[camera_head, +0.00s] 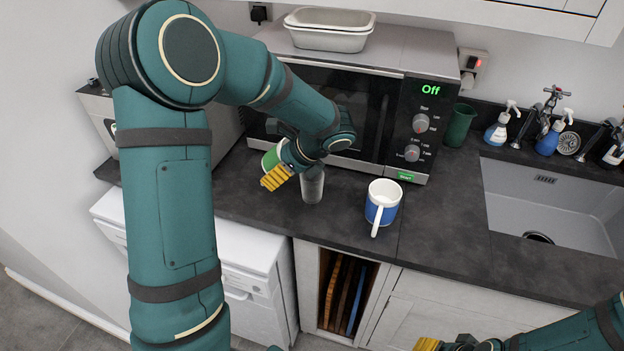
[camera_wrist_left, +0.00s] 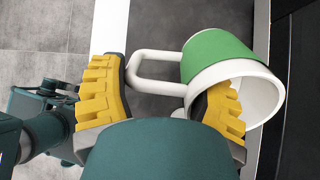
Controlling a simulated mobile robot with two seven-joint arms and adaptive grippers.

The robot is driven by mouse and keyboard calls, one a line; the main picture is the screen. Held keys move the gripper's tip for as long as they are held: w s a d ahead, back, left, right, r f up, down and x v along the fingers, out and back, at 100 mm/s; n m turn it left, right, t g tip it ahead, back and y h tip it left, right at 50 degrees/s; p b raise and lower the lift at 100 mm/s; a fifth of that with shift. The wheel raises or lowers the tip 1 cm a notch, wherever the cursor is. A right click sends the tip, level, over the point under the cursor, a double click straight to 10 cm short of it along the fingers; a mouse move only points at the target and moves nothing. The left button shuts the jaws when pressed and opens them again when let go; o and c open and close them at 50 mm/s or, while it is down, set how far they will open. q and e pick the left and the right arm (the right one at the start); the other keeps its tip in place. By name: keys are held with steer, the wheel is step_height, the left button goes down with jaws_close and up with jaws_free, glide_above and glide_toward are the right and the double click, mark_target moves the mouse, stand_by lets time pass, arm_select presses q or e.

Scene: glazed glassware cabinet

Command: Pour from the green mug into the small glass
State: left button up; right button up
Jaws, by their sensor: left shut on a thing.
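The green mug (camera_head: 271,159) with white rim and handle is in my left gripper (camera_head: 284,168), over the counter in front of the microwave. In the left wrist view the mug (camera_wrist_left: 216,56) lies tilted, with its white opening towards the lower right. The small clear glass (camera_head: 312,188) stands upright on the counter, just right of and below the held mug, partly covered by my gripper. My right gripper (camera_head: 436,345) is cut off at the bottom edge.
A blue and white mug (camera_head: 382,204) stands right of the glass. The microwave (camera_head: 345,95) stands close behind, with white dishes (camera_head: 330,28) on top. A dark green cup (camera_head: 460,125) and the sink (camera_head: 555,205) are to the right. The counter before the sink is clear.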

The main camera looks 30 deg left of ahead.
arm_select(q)
steer(key=shift+w+d+r+y+b, duration=0.1)
steer(key=shift+d+r+y+b, duration=0.1)
steer(key=shift+y+b, duration=0.4)
steer(key=shift+d+r+y+b, duration=0.1)
steer(key=shift+r+y+b, duration=0.1)
steer(key=shift+y+b, duration=0.35)
steer(key=shift+d+r+g+y+b, duration=0.1)
steer(key=shift+r+g+y+b, duration=0.3)
steer(key=shift+y+b, duration=0.5)
steer(key=shift+d+f+y+b, duration=0.2)
steer(key=shift+f+y+b, duration=0.55)
steer(key=shift+b, duration=1)
steer(key=shift+w+d+r+g+y+p, duration=0.15)
steer(key=shift+d+r+y+p, duration=0.15)
steer(key=shift+y, duration=0.2)
steer(key=shift+d+r+g+y+p, duration=0.2)
steer(key=shift+d+y, duration=0.15)
steer(key=shift+y, duration=0.15)
stand_by(0.5)
steer(key=shift+d+r+n+y+p, duration=0.15)
steer(key=shift+y+p, duration=0.1)
steer(key=shift+y, duration=0.15)
steer(key=shift+d+n+y+p, duration=0.1)
steer(key=shift+n+y+p, duration=0.1)
steer(key=shift+y, duration=0.2)
stand_by(0.5)
